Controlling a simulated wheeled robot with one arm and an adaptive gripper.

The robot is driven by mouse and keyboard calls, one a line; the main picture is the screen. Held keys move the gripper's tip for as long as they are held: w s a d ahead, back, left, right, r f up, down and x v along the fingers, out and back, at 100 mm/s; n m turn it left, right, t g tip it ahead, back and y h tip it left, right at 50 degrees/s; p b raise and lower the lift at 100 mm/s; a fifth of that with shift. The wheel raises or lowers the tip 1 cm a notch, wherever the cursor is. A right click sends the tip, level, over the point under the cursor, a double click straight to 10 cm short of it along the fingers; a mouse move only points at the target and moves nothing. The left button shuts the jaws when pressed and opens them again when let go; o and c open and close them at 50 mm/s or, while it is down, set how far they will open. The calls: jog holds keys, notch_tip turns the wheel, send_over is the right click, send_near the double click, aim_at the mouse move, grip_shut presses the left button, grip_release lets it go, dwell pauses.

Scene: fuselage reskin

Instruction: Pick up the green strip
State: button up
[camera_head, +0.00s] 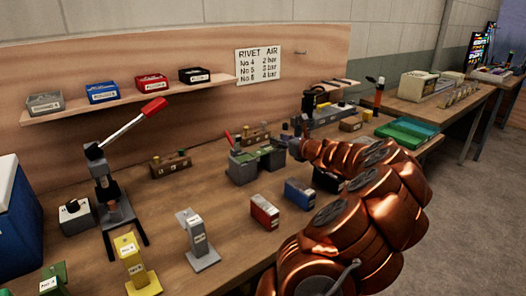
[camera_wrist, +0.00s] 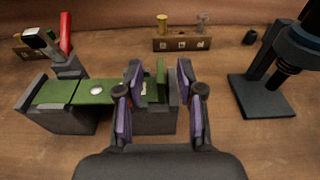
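In the wrist view, a green strip (camera_wrist: 161,78) stands upright between my fingers, at the right-hand grey block. More green surface (camera_wrist: 60,93) lies flat across the left-hand grey block, with a pale round spot on it. My gripper (camera_wrist: 160,85) is open, with one purple-padded finger on each side of the upright green piece and a gap to each. I cannot tell whether the flat and upright green parts are one piece. In the head view, the grey fixture (camera_head: 243,170) with green on top stands on the bench, and my arm reaches beside it from the right.
A dark press (camera_wrist: 262,95) stands to the right. A wooden block with small parts (camera_wrist: 182,43) is behind. A red-handled tool (camera_wrist: 65,35) stands at the fixture's left. Red (camera_head: 265,212) and blue (camera_head: 300,195) boxes sit in front. The bench between fixture and press is clear.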

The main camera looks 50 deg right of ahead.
jog(key=shift+x, duration=1)
grip_shut()
